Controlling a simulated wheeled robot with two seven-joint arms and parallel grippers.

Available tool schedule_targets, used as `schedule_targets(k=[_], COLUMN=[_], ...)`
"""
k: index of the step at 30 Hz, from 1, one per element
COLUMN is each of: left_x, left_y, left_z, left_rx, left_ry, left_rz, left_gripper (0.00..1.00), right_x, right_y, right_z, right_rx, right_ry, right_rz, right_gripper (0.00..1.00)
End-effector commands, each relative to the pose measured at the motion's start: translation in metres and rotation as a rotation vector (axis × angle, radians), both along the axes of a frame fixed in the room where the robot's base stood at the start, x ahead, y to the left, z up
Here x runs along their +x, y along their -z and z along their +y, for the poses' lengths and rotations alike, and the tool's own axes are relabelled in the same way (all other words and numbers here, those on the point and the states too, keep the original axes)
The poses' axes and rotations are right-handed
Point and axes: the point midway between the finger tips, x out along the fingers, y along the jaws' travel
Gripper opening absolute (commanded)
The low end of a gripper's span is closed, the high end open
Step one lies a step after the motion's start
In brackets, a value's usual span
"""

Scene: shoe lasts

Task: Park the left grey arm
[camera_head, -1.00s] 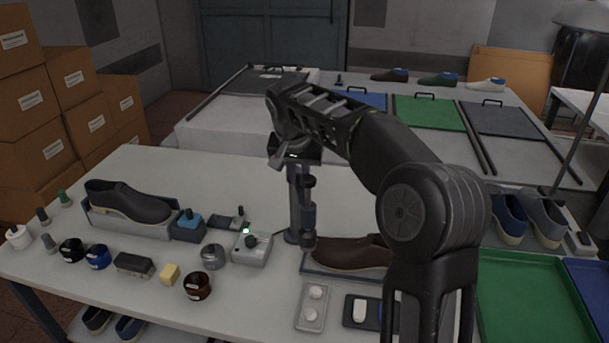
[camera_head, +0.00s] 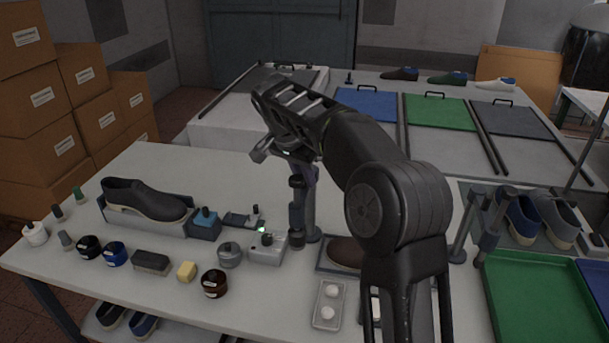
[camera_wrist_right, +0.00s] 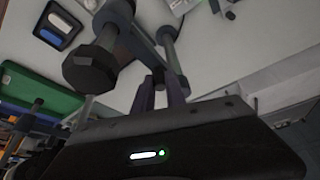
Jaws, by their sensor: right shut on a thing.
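The left grey arm (camera_head: 298,190) sits on an upright grey post (camera_head: 312,222) at the left end of a holder on the near table. A dark cylinder hangs from the arm, left of the post and clear of the brown shoe (camera_head: 345,254). My right gripper (camera_head: 299,162) is at the top of this arm, shut on it. In the right wrist view, my fingers (camera_wrist_right: 160,94) close at the grey arm (camera_wrist_right: 148,50), beside a dark faceted knob (camera_wrist_right: 90,68). My right arm hides much of the shoe. My left gripper is not in view.
A second grey post (camera_head: 464,228) with its own hanging cylinder (camera_head: 488,235) stands right of my forearm. A small control box (camera_head: 267,250) with a green light is close left of the left post. Polish jars, a brush and a dark shoe (camera_head: 145,198) fill the table's left.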

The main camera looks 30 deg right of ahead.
Motion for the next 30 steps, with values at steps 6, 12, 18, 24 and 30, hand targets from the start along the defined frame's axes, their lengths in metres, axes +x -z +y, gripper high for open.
schedule_targets(k=[6, 12, 18, 24, 30], left_x=[0.000, 0.000, 0.000, 0.000, 0.000], left_y=[0.000, 0.000, 0.000, 0.002, -0.007], left_z=[0.000, 0.000, 0.000, 0.000, 0.000], left_rx=[0.000, 0.000, 0.000, -0.001, 0.000], left_ry=[0.000, 0.000, 0.000, 0.000, 0.000], left_rz=[0.000, 0.000, 0.000, -0.001, 0.001], left_gripper=[0.50, 0.50, 0.50, 0.50, 0.50], right_x=[0.001, 0.001, 0.000, 0.000, -0.005], right_y=[-0.001, 0.000, 0.000, -0.009, -0.043], right_z=[0.001, 0.001, 0.000, 0.004, 0.016], right_rx=[0.002, 0.001, 0.001, 0.000, 0.001], right_ry=[-0.002, -0.002, -0.002, -0.002, -0.004], right_rz=[-0.004, -0.002, -0.001, -0.003, -0.004], right_gripper=[0.22, 0.38, 0.38, 0.38, 0.38])
